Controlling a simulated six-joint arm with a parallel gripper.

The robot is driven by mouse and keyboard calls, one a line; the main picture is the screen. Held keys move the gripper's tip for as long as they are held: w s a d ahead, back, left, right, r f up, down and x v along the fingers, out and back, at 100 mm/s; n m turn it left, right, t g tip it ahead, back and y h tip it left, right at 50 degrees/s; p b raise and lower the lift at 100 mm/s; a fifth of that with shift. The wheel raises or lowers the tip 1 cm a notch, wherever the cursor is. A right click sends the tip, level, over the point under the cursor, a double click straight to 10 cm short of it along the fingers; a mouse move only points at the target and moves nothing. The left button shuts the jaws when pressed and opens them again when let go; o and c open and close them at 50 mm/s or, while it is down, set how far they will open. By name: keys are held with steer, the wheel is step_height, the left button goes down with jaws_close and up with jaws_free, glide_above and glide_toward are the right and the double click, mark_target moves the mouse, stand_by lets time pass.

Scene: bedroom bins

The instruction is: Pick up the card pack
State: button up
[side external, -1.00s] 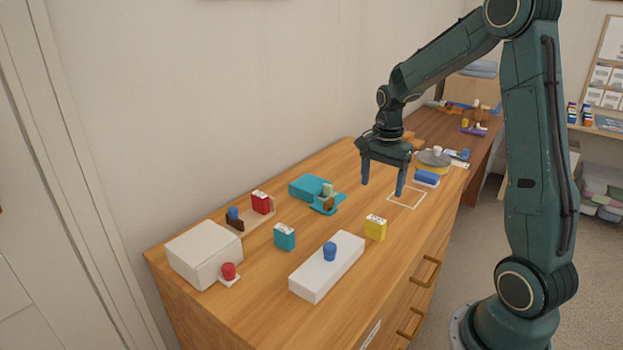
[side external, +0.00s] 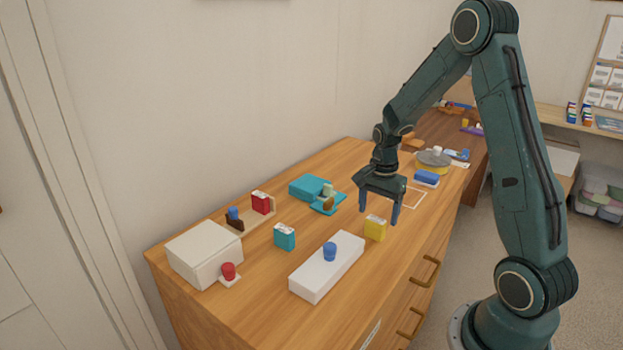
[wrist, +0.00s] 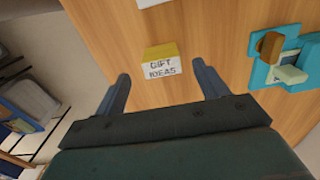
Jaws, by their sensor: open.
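Several small boxes could be card packs; I cannot tell which one the task means. A yellow box (side external: 375,232) stands on the wooden dresser top, and in the wrist view (wrist: 160,51) its white face reads "GIFT IDEAS". A teal box (side external: 284,239) stands further left, and a red box (side external: 260,203) sits on a small wooden stand. My gripper (side external: 379,214) is open and empty, just behind and above the yellow box. In the wrist view my fingers (wrist: 161,76) are spread to either side of the yellow box, which lies ahead of the tips.
A white block (side external: 327,268) with a blue knob is in front of the yellow box. A white box (side external: 204,254) with a red knob is at left. A teal holder (side external: 326,203) with small items is behind. A square outline (side external: 417,197) and blue block (side external: 426,178) lie right.

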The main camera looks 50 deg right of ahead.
mark_target(376, 220)
steer(key=shift+f, duration=0.15)
steer(key=shift+w+f, duration=0.1)
steer(key=shift+f, duration=2.45)
steer(key=c, duration=1.1)
steer(key=shift+r, duration=0.15)
step_height(376, 220, up, 20)
steer(key=shift+f, duration=0.1)
